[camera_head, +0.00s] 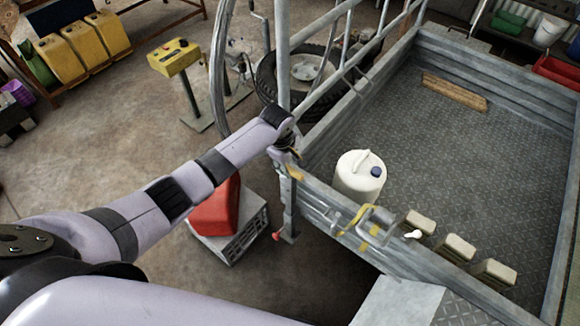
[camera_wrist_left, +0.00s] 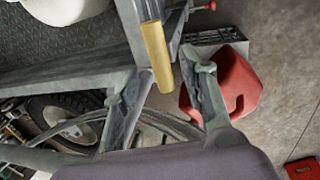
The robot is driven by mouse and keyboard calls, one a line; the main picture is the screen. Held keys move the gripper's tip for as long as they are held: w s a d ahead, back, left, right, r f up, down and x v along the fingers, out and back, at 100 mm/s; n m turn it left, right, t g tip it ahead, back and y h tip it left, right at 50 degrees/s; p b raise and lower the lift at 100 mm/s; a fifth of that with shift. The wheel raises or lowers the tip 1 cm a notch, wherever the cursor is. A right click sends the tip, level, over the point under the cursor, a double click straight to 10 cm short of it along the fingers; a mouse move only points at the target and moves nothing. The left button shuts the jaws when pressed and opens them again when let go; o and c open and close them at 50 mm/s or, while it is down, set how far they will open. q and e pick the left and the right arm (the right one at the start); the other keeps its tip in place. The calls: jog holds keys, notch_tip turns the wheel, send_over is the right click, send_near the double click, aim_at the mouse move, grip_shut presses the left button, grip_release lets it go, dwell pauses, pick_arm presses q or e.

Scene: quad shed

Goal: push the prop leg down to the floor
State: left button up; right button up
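The prop leg (camera_head: 289,208) is a grey metal post at the near left corner of the trailer, with a red knob (camera_head: 277,236) low on its side. Its foot is close to the floor; I cannot tell whether it touches. A yellow grip (camera_head: 296,173) shows at the top of the leg, and also in the left wrist view (camera_wrist_left: 156,52). My left gripper (camera_head: 287,156) is just above this grip. In the left wrist view its fingers (camera_wrist_left: 160,78) are spread, with the yellow grip's end between them, apart from both. My right gripper is out of view.
A red can (camera_head: 216,208) on a grey crate (camera_head: 238,240) stands left of the leg. The trailer bed (camera_head: 440,150) holds a white canister (camera_head: 360,176) and several blocks. A wheel (camera_head: 300,70) is behind. Floor left is partly clear.

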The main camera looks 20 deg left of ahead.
aim_at(290, 169)
pick_arm(q)
jog(key=shift+w+d+f, duration=0.1)
jog(key=shift+w+f, duration=0.1)
jog(key=shift+f, duration=0.7)
jog(key=shift+w+f, duration=0.15)
jog(key=shift+f, duration=0.7)
jog(key=shift+c, duration=0.4)
grip_shut()
